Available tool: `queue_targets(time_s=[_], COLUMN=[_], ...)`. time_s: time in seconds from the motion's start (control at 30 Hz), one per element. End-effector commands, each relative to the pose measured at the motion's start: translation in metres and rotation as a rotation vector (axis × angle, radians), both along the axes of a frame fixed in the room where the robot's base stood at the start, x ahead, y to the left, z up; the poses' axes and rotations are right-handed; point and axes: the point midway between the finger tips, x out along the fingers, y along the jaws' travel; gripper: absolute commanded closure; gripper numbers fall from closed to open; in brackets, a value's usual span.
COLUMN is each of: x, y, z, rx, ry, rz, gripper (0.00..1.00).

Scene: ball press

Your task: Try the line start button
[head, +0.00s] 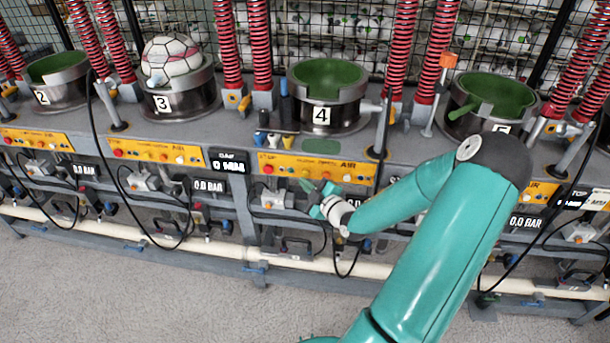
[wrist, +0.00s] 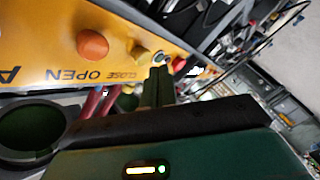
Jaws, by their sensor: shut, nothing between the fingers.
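The yellow control panel (head: 325,171) below press 4 carries a row of round buttons. In the wrist view the panel (wrist: 45,22) appears upside down, with a large orange button (wrist: 92,43) near OPEN, a small yellow button (wrist: 140,55) near CLOSE, a small dark-ringed button (wrist: 159,58) and a red button (wrist: 180,63). I cannot read any label saying line start. My gripper (head: 308,187) is shut and empty just in front of this panel. In the wrist view its fingertips (wrist: 160,72) point toward the dark-ringed button; whether they touch is unclear.
Press cup 4 (head: 327,92) is green inside and looks empty. Press 3 (head: 181,98) holds a white ball (head: 171,58). Black hoses and a cream pipe (head: 200,243) run below the panels. The grey floor (head: 130,290) in front is clear.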

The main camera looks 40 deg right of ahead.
Motion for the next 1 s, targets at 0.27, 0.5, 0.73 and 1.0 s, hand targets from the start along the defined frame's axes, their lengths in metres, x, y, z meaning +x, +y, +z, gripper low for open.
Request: queue_targets(time_s=[0.27, 0.5, 0.73, 1.0], x=[0.0000, 0.0000, 0.0030, 0.0052], y=[0.0000, 0.0000, -0.0031, -0.0070], z=[0.0000, 0.0000, -0.0002, 0.0000], rx=[0.000, 0.000, -0.001, 0.000], ry=[0.000, 0.000, 0.001, 0.000], rz=[0.000, 0.000, 0.001, 0.000], gripper=[1.00, 1.00, 1.00, 1.00])
